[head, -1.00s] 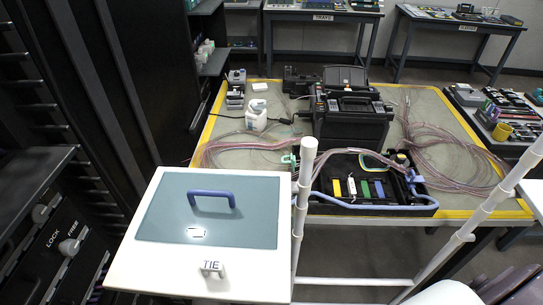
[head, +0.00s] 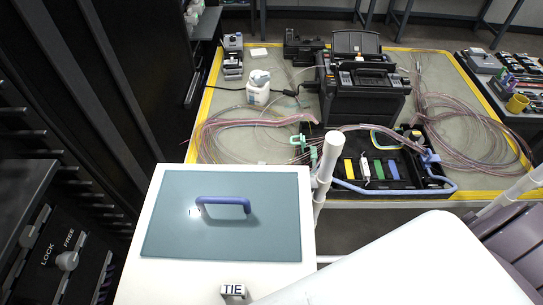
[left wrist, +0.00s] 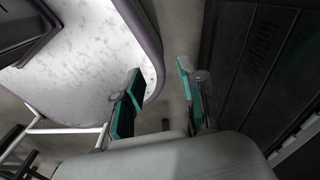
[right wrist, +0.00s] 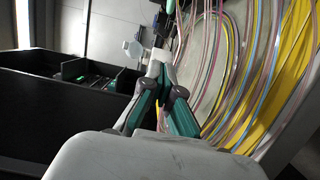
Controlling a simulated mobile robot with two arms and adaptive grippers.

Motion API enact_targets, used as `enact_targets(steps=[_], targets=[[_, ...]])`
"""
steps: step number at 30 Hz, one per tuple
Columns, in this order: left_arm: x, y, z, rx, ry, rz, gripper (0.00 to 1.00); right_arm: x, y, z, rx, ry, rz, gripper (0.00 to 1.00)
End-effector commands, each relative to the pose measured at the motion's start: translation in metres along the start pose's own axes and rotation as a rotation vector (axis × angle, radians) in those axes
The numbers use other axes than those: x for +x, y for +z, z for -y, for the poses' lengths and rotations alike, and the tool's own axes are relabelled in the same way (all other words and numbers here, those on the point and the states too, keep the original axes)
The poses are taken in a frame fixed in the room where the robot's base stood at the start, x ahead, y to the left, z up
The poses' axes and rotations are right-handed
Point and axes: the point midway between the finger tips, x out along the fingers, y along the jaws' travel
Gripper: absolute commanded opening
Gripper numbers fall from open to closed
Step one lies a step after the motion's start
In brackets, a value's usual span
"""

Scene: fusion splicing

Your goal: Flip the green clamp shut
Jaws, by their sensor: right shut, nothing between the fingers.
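The green clamp (head: 298,141) shows in the head view at the left end of a black tray (head: 395,187). A white post partly crowds it, and I cannot tell how far its lid stands open. My right gripper (right wrist: 163,82) is shut and empty in the right wrist view. A small pale piece shows at its fingertips; I cannot tell whether they touch. In the head view I cannot make out the right fingers. My left gripper (left wrist: 157,94) is open and empty, away from the tray, with its teal pads well apart.
A black splicer (head: 362,95) stands behind the tray. Loose fibre coils lie on both sides, the left one (head: 215,138) near the clamp. A white post (head: 330,150) rises in front. A white box with a blue handle (head: 223,201) is at the front left.

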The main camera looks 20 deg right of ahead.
Motion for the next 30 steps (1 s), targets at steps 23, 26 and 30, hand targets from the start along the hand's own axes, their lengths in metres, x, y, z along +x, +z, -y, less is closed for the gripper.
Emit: enact_targets(steps=[23, 26, 30], targets=[[-0.048, -0.025, 0.004, 0.001, -0.005, -0.034, 0.40, 0.101, 0.037, -0.002, -0.002, -0.001, 0.001, 0.00], [-0.049, -0.023, 0.004, 0.001, -0.004, -0.032, 0.40, 0.101, 0.039, -0.001, 0.000, -0.001, 0.001, 0.00], [-0.048, -0.023, 0.004, 0.001, -0.004, -0.031, 0.40, 0.101, 0.040, 0.000, 0.000, -0.001, 0.001, 0.00]])
